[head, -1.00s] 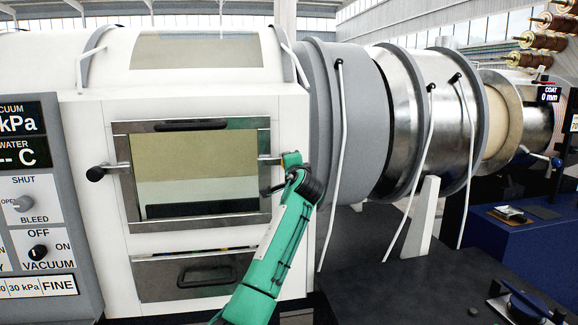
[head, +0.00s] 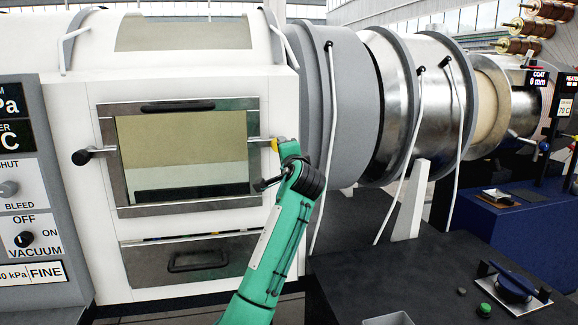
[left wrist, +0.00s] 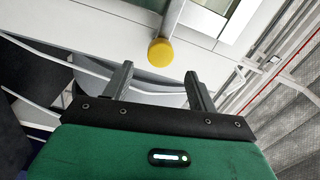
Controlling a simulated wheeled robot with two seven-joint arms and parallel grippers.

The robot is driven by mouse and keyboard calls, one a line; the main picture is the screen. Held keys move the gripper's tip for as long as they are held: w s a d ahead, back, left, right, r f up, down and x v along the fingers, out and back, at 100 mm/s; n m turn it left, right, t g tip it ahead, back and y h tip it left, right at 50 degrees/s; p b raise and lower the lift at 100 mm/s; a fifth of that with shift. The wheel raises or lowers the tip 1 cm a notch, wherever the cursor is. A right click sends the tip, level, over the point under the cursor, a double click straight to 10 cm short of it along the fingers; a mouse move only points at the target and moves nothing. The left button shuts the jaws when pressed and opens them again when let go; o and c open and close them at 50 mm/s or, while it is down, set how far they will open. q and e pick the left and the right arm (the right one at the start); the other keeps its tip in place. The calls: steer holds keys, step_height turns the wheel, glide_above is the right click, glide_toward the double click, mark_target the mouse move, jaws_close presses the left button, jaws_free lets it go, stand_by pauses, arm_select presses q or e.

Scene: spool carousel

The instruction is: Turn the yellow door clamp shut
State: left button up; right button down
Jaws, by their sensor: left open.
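The yellow door clamp's round knob (head: 275,144) shows at the right edge of the framed window door (head: 108,160), at the end of a short metal bar lying roughly level. My green left arm stands in front of the machine with its wrist just below and right of the knob. In the left wrist view the yellow knob (left wrist: 160,52) is ahead of my left gripper (left wrist: 160,82), between the lines of its two spread fingers. The gripper is open and empty, apart from the knob. My right gripper is in neither view.
A black-knobbed clamp (head: 81,157) is on the door's left side. A drawer (head: 150,270) sits below the door. White hoses (head: 330,120) hang down the grey cylinder (head: 352,105) at right. A dark bench (head: 400,280) stands at lower right.

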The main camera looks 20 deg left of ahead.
arm_select(q)
steer(key=shift+b+v, duration=0.45)
steer(key=shift+v, duration=2.4)
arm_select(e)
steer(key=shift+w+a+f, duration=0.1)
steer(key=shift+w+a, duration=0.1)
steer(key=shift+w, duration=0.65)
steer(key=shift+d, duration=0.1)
